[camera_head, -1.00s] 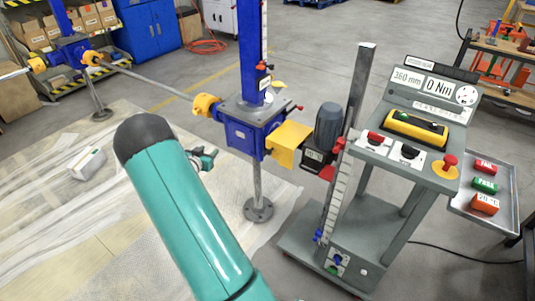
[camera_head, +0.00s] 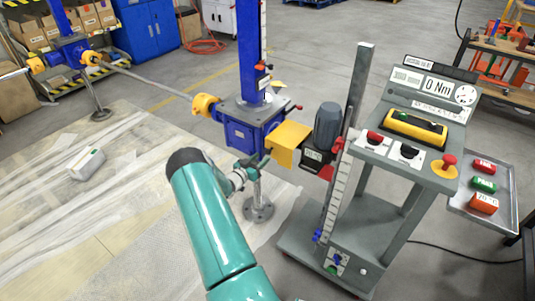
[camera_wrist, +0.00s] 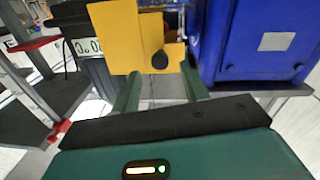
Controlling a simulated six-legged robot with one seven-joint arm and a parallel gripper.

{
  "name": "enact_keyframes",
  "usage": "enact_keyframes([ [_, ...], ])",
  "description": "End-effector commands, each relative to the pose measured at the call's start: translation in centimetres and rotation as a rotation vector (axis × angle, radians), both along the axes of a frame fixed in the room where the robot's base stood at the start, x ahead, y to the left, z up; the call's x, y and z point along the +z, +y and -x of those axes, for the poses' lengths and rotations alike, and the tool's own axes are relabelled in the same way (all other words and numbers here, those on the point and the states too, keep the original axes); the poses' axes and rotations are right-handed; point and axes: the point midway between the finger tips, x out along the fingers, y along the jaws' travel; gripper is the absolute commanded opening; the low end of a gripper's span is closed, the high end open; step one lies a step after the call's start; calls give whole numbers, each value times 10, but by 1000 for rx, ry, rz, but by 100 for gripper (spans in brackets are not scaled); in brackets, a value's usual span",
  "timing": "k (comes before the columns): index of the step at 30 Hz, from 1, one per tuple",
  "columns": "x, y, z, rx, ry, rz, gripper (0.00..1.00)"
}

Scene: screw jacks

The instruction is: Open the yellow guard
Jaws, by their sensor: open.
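The yellow guard (camera_head: 287,143) sits between the blue jack gearbox (camera_head: 247,130) and the dark grey motor (camera_head: 327,128). In the wrist view the guard (camera_wrist: 130,35) shows as a flat yellow plate with folded edges, and a round black knob (camera_wrist: 160,62) is near its lower right. My gripper (camera_head: 256,163) is just below and left of the guard in the head view. In the wrist view its two green fingers are spread apart, with the gripper (camera_wrist: 159,88) empty and the knob beyond the gap between them. I cannot tell whether a finger touches the guard.
The blue gearbox (camera_wrist: 255,45) is close on the right in the wrist view. A steel post on a round foot (camera_head: 259,209) stands below the gearbox. A grey control console (camera_head: 400,160) stands to the right. A yellow coupling (camera_head: 205,104) joins a shaft at the left.

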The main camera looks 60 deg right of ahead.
Motion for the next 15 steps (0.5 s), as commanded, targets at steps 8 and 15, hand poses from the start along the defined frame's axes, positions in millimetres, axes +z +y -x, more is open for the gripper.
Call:
enact_keyframes([
  [8,-1,-45,10,-1,0,-1,45],
  [15,0,-55,12,0,0,0,45],
])
